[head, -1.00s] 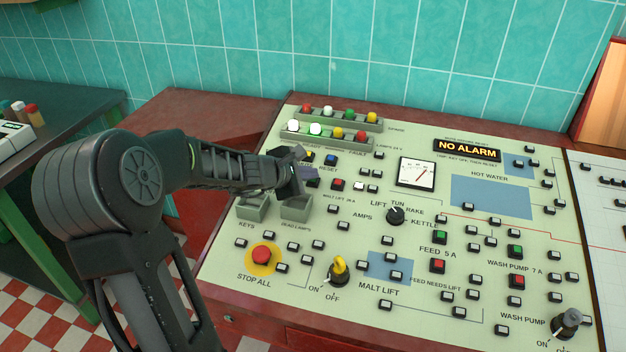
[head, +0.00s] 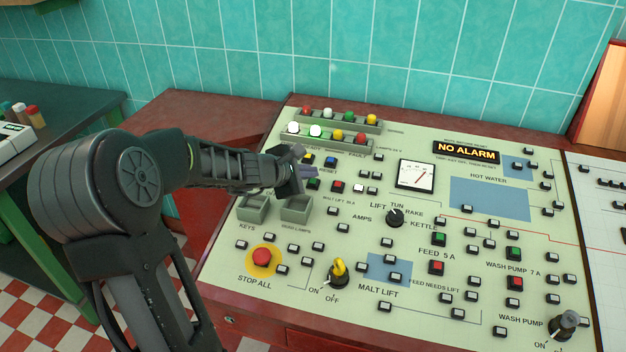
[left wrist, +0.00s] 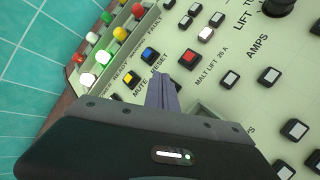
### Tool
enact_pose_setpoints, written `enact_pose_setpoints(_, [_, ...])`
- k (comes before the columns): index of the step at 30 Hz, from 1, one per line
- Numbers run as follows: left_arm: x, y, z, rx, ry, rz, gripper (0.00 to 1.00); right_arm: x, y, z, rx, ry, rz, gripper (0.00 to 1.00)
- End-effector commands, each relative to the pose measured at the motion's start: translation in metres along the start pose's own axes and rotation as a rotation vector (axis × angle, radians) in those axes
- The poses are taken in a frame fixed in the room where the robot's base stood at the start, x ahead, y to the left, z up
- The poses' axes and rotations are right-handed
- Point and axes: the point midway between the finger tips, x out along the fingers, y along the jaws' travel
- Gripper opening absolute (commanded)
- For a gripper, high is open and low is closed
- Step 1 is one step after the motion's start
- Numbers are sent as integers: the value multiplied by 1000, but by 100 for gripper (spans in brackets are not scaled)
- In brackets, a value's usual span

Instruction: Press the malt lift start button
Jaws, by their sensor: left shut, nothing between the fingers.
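The malt lift start button, a green square button (head: 314,184), shows in the head view just below my left fingertips, left of the red button (head: 338,187) above the "MALT LIFT 26 A" label. My left gripper (head: 306,172) is shut and empty, its fingers pointing at the panel by the green button. In the left wrist view the closed fingers (left wrist: 163,92) end just left of the red button (left wrist: 188,57), and the green button is hidden behind them. I cannot tell whether the tips touch it. My right gripper is not in view.
A blue reset button (head: 330,160) and a yellow mute button lie just above the fingers. Two grey open boxes (head: 296,211) stand below. A red stop-all mushroom button (head: 262,257) and a yellow-handled switch (head: 338,272) are nearer the front. The display (head: 467,151) reads "NO ALARM".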

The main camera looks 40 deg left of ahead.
Motion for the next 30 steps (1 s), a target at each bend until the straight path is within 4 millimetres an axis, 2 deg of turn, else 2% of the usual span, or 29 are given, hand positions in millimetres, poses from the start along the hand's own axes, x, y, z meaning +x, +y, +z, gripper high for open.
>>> enact_pose_setpoints(8, [-5,4,4,0,0,1,0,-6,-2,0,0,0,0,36])
enact_pose_setpoints(21, [-34,26,25,-1,0,1,0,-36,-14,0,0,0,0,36])
enact_pose_setpoints(30, [-35,26,25,0,0,1,0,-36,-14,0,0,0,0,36])
